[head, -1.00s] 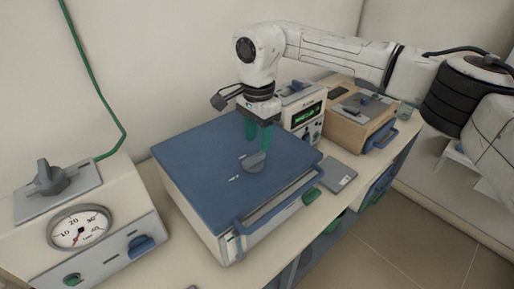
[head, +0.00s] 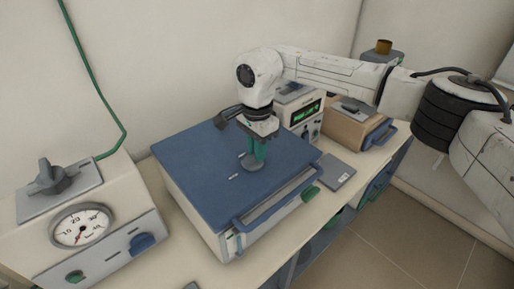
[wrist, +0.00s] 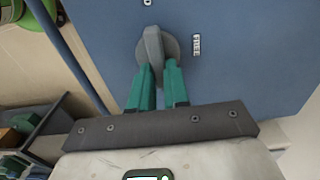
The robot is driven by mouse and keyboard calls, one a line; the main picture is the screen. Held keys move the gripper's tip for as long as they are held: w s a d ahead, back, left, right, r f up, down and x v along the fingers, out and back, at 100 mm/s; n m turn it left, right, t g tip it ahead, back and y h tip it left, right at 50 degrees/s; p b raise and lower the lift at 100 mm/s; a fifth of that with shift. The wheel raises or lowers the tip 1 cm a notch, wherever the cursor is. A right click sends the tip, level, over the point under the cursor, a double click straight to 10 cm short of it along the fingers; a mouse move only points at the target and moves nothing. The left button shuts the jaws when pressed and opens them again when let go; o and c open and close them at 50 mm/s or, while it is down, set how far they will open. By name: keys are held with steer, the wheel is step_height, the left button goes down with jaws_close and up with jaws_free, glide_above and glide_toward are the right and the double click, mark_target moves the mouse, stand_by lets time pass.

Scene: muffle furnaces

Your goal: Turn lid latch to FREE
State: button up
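The lid latch (wrist: 153,43) is a grey round knob with a raised bar, set on the flat blue lid (wrist: 240,80). In the wrist view the bar runs nearly up and down, its upper end toward a small white mark at the top edge. A second white label (wrist: 197,43) lies right of the knob; its lettering is too small to read surely. My gripper (wrist: 159,68) has its green fingers close on both sides of the bar's lower end and appears shut on it. In the head view my gripper (head: 254,161) points down at the latch, whose round base (head: 252,167) shows below the fingertips.
The blue-lidded furnace (head: 200,222) has a front handle bar (head: 275,200). A unit with a dial gauge (head: 82,228) stands left. A controller with a green display (head: 306,113) and a tan box (head: 350,125) stand behind right. A flat grey plate (head: 336,172) lies on the bench.

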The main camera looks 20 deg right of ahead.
jaws_close()
steer(key=shift+m, duration=0.4)
steer(key=m, duration=0.3)
steer(key=shift+s, duration=0.2)
steer(key=m, duration=0.4)
steer(key=shift+s+m, duration=0.25)
steer(key=shift+m, duration=0.05)
steer(key=m, duration=0.4)
steer(key=shift+s+a, duration=0.15)
steer(key=shift+s, duration=0.05)
steer(key=m, duration=0.5)
steer(key=shift+s+a, duration=0.15)
steer(key=shift+a, duration=0.1)
steer(key=shift+m, duration=0.4)
